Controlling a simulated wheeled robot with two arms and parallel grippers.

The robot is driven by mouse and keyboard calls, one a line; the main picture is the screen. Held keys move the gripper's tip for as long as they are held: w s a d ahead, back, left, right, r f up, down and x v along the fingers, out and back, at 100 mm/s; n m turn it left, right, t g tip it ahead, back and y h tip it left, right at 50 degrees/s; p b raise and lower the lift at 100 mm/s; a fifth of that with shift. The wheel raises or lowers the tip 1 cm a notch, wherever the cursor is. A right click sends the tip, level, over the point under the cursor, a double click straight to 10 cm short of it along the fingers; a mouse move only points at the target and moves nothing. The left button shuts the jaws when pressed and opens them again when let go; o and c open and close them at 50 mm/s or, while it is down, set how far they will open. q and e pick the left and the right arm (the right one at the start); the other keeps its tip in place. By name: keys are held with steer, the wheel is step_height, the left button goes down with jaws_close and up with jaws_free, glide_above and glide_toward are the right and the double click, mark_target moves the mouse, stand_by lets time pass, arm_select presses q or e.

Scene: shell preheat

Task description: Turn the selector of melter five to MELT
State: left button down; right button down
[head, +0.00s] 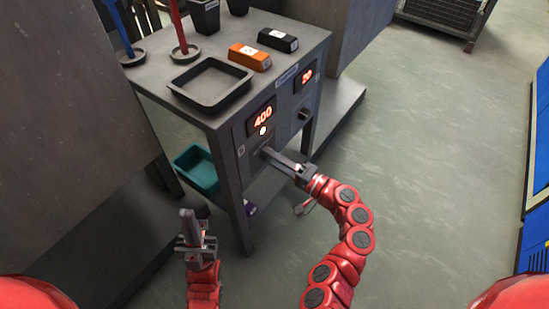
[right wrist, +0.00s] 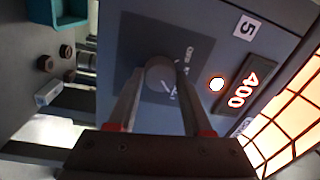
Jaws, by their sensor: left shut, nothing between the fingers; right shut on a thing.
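The selector (right wrist: 160,73) of melter five is a round grey knob on a dark plate, below the number label 5 (right wrist: 245,26) in the right wrist view. My right gripper (head: 268,153) is shut on it, a finger on each side. The word OFF shows beside the knob; the other markings are partly hidden, and I cannot tell which one the knob points to. A lit display (head: 263,117) reads 400, with a glowing white lamp (right wrist: 216,84) between it and the knob. My left gripper (head: 188,215) is shut and empty, low in front of the bench.
A second display (head: 307,76) and knob (head: 304,115) are further along the panel. The bench top holds a dark tray (head: 212,103), an orange block (head: 249,57) and a black block (head: 277,40). A teal bin (head: 197,170) sits below. The floor at right is clear.

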steer(key=shift+c, duration=1.6)
jaws_free()
steer(key=p+v, duration=0.2)
steer(key=v, duration=1.5)
steer(key=shift+s+d, duration=0.2)
steer(key=shift+f, duration=0.1)
